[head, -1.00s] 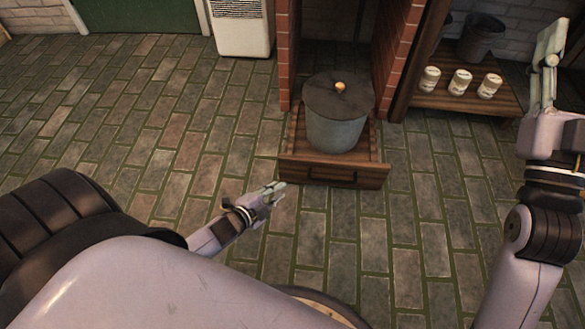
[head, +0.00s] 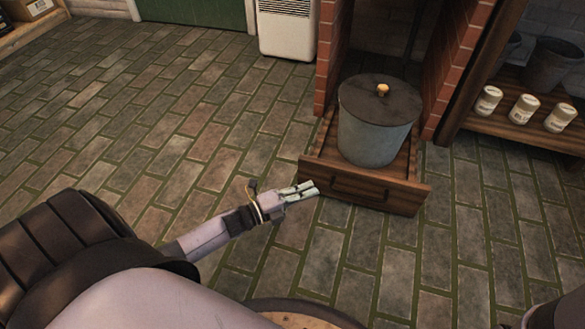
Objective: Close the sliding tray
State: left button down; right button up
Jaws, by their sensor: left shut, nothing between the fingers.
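The wooden sliding tray (head: 315,165) sticks out from between two brick pillars, low over the floor. A grey metal pot (head: 372,140) with a dark lid and a light knob stands on it. The tray's front panel, with a dark handle (head: 362,189), faces me. My left gripper (head: 316,188) is shut and empty, its fingertips close to the left part of the front panel. I cannot tell if they touch it. My right gripper is out of view.
The brick pillars (head: 327,60) flank the tray's bay. At right a wooden shelf (head: 490,125) holds several white jars (head: 524,108) and dark buckets (head: 556,66). A white heater (head: 287,28) stands at the back. The brick floor (head: 150,130) at left is clear.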

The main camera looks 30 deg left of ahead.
aim_at(335, 170)
pick_arm(q)
jog(key=w+b, duration=0.1)
jog(key=w, duration=0.2)
jog(key=w+b, duration=0.2)
jog(key=w, duration=0.1)
jog(key=shift+d+f, duration=0.15)
jog(key=shift+w, duration=0.15)
